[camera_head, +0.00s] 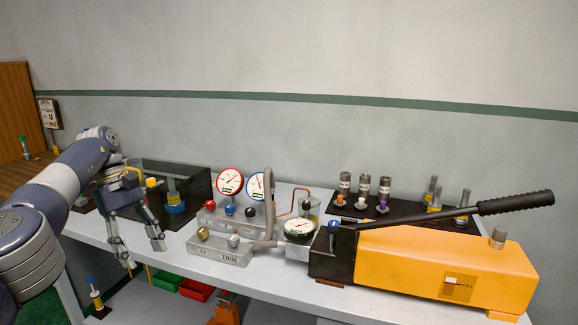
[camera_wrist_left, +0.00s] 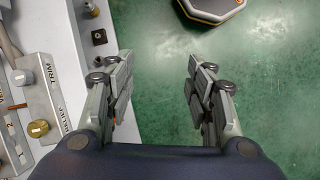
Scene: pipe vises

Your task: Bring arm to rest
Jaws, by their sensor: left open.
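My left arm comes in from the left in the head view, bent over the front edge of the bench. My left gripper (camera_head: 142,252) is open and empty, with its fingers pointing down in front of the bench edge. In the left wrist view the gripper (camera_wrist_left: 155,88) shows its two fingers wide apart, with green floor between and beyond them. Nothing is held between the fingers. My right gripper is not in view.
A valve block (camera_head: 219,248) with knobs stands right of the gripper; its brass knob (camera_wrist_left: 38,128) shows in the wrist view. Gauges (camera_head: 230,181) stand behind. An orange hand pump (camera_head: 440,265) with a black lever fills the right. Green (camera_head: 167,281) and red bins sit below the bench.

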